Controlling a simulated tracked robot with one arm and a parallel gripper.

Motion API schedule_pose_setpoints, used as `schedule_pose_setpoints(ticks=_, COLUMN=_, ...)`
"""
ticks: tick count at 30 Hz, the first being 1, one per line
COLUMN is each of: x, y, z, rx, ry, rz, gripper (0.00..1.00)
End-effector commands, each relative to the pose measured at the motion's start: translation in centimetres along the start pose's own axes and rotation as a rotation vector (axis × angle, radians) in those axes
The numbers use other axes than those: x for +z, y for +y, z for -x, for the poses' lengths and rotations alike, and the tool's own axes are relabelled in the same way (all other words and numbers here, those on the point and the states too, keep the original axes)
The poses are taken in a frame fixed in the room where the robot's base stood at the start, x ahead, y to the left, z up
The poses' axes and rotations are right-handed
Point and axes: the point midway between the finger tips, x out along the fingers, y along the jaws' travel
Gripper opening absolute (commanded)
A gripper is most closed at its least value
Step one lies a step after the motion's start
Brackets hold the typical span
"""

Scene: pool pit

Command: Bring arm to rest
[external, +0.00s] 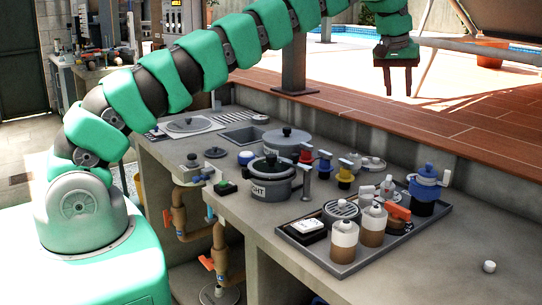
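My green segmented arm rises from its base at the lower left and arches over the counter, leaving the top of the picture and coming back down at the upper right. My gripper (397,90) hangs at its end, pointing down, above the brown tiled ledge and beyond the counter. Its two dark fingers stand apart with a gap between them. I see nothing held in it. The top of the arch is cut off by the picture's edge.
The counter (420,270) holds a dark tray (345,270) with bottles, a lidded grey pot (271,180), valves and a blue-topped container (426,190). A small white cap (489,267) lies at right. A dark post (294,65) stands behind. Brown pipes (220,250) run below.

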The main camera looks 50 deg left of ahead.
Motion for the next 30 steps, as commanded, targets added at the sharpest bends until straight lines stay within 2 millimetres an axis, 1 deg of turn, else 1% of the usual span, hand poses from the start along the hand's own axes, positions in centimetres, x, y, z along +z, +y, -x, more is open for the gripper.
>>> schedule_pose_setpoints(ticks=1, x=-0.2, y=-0.1, z=1.3, rx=0.015, ry=0.026, rz=-0.01, gripper=0.36)
schedule_pose_setpoints(ticks=3, x=-0.5, y=-0.3, z=3.1, rx=0.033, ry=0.061, rz=-0.025, gripper=0.36)
schedule_pose_setpoints(ticks=9, x=-0.9, y=-1.0, z=8.0, rx=0.083, ry=0.164, rz=-0.07, gripper=0.36)
schedule_pose_setpoints(ticks=14, x=-0.8, y=-1.7, z=12.1, rx=0.118, ry=0.251, rz=-0.107, gripper=0.36)
schedule_pose_setpoints(ticks=15, x=-0.7, y=-1.9, z=13.2, rx=0.127, ry=0.274, rz=-0.116, gripper=0.36)
schedule_pose_setpoints(ticks=20, x=0.0, y=-3.0, z=17.0, rx=0.156, ry=0.36, rz=-0.151, gripper=0.36)
schedule_pose_setpoints(ticks=21, x=0.3, y=-3.3, z=18.0, rx=0.162, ry=0.383, rz=-0.161, gripper=0.36)
schedule_pose_setpoints(ticks=23, x=0.7, y=-3.8, z=19.3, rx=0.172, ry=0.416, rz=-0.173, gripper=0.36)
schedule_pose_setpoints(ticks=25, x=1.3, y=-4.3, z=21.1, rx=0.182, ry=0.457, rz=-0.189, gripper=0.36)
schedule_pose_setpoints(ticks=30, x=2.9, y=-5.9, z=24.7, rx=0.203, ry=0.553, rz=-0.225, gripper=0.36)
